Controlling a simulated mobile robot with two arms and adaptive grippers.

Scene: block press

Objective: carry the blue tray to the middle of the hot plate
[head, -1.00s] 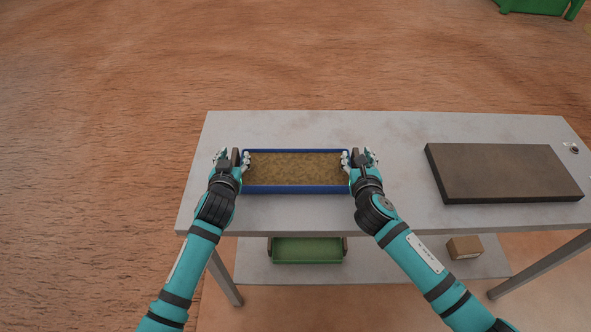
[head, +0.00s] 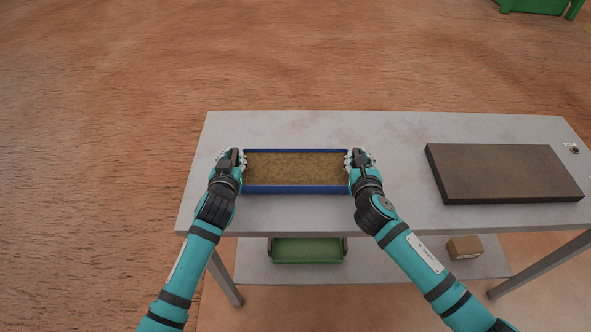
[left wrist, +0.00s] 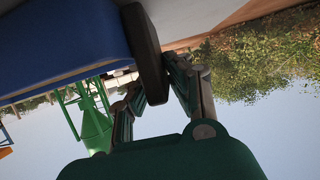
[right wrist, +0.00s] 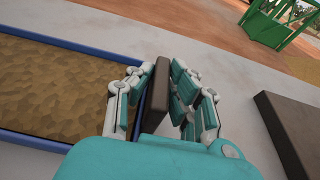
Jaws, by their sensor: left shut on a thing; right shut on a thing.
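The blue tray (head: 296,190), filled with a brown grainy material, is on the left part of the grey table. My left gripper (head: 231,159) is shut on the tray's left handle; the dark handle (left wrist: 147,50) shows between its fingers in the left wrist view. My right gripper (head: 359,160) is shut on the right handle; that dark handle (right wrist: 158,85) shows between its fingers in the right wrist view. The hot plate (head: 505,174), a dark flat slab, lies on the right part of the table. It also shows in the right wrist view (right wrist: 290,130).
Bare grey tabletop (head: 400,160) lies between the tray and the hot plate. A small knob (head: 574,149) is at the table's right end. A lower shelf holds a green bin (head: 307,250) and a small cardboard box (head: 464,247).

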